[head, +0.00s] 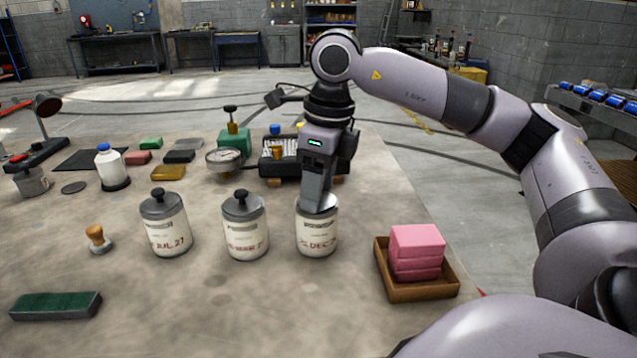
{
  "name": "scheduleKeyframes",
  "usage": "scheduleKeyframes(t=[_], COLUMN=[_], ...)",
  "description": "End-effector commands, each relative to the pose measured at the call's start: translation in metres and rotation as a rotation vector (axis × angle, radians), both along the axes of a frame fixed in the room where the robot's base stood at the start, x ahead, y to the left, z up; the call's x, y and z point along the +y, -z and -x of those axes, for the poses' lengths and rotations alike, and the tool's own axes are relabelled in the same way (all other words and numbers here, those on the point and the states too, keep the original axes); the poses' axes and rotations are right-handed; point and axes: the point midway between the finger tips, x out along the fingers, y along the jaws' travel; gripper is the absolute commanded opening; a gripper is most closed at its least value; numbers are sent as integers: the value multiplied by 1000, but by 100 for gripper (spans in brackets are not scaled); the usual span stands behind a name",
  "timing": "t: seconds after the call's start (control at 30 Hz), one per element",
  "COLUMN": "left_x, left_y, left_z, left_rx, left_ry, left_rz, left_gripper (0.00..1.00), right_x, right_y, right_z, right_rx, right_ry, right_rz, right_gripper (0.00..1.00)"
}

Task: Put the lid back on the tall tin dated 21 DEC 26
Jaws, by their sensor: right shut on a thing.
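Three tall cream tins stand in a row. The right-hand tin (317,240) carries red print reading DEC; its day and year are too blurred to read surely. My right gripper (316,203) points down at this tin's top and is shut on what looks like the grey lid (330,204). The fingers hide the knob, and I cannot tell whether the lid is fully seated. The middle tin (246,242) and the left tin (167,236), marked JUL 27, have grey lids with dark knobs on. My left gripper is not in view.
A brown tray (420,290) with pink blocks (416,250) stands right of the tins. A wooden-knobbed stamp (97,238) and green block (55,306) lie left. The table in front of the tins is clear.

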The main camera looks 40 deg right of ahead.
Motion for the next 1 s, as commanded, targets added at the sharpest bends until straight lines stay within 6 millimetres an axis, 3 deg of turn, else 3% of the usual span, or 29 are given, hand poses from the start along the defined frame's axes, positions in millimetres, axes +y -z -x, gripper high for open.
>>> scheduleKeyframes(t=[0.23,0.27,0.33,0.37,0.57,0.6,1.0], left_x=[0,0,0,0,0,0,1], left_y=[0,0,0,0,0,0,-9], left_z=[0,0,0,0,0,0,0], left_rx=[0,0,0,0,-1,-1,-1], left_ry=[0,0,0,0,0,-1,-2], left_rz=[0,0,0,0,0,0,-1], left_gripper=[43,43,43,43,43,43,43], right_x=[0,0,0,0,0,0,0], right_y=[0,0,0,0,0,0,-11], right_z=[0,0,0,0,0,0,0], right_rx=[-1,-1,-1,-1,-1,-1,-1], right_ry=[0,0,0,0,0,0,0], right_rz=[0,0,0,0,0,0,0], right_gripper=[33,65,87,91,91,100,100])
